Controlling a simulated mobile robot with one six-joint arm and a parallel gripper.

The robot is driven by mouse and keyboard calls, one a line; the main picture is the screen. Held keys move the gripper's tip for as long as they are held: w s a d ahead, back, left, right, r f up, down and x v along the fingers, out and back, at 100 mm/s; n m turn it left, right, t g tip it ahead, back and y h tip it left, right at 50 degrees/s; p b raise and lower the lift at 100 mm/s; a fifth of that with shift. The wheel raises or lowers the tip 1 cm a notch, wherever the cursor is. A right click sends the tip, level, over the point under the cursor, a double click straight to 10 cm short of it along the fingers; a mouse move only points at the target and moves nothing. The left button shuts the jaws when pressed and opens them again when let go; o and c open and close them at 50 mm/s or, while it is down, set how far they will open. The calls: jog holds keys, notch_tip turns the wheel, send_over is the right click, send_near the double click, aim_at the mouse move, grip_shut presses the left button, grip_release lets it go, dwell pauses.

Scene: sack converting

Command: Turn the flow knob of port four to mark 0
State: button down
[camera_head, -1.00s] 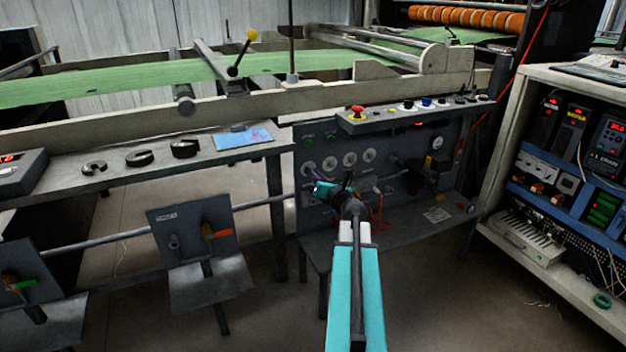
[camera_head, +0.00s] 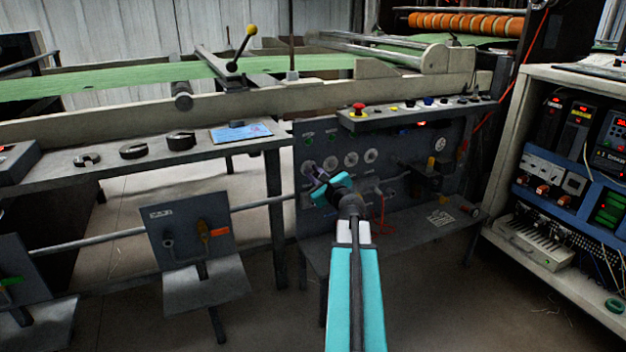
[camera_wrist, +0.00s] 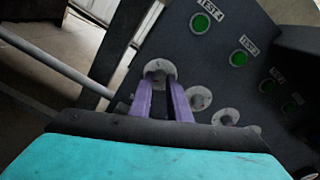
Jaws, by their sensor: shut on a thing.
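The dark upright panel (camera_head: 400,150) carries a row of knobs on pale round dials. The leftmost dial (camera_head: 308,166) is partly covered by my gripper (camera_head: 316,174). In the wrist view, the purple fingers of my gripper (camera_wrist: 166,90) are shut on the flow knob at the centre of that dial (camera_wrist: 160,67). A tag above it appears to read TEST 4 (camera_wrist: 211,9), beside a green light (camera_wrist: 200,22). The fingers cover much of the knob. The dial marks are too small to read, so its setting cannot be told.
Other dials (camera_head: 351,158) sit close to the right of the held knob. A shelf with buttons and a red stop button (camera_head: 358,109) juts out above. A tilted plate with an orange-handled valve (camera_head: 219,232) stands to the left, and a cabinet (camera_head: 575,190) to the right.

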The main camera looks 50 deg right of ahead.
jog(key=shift+w+a+n+b, duration=0.1)
jog(key=shift+n+b, duration=0.2)
jog(key=shift+n, duration=0.3)
jog(key=c, duration=1.7)
grip_release()
jog(key=shift+o, duration=0.2)
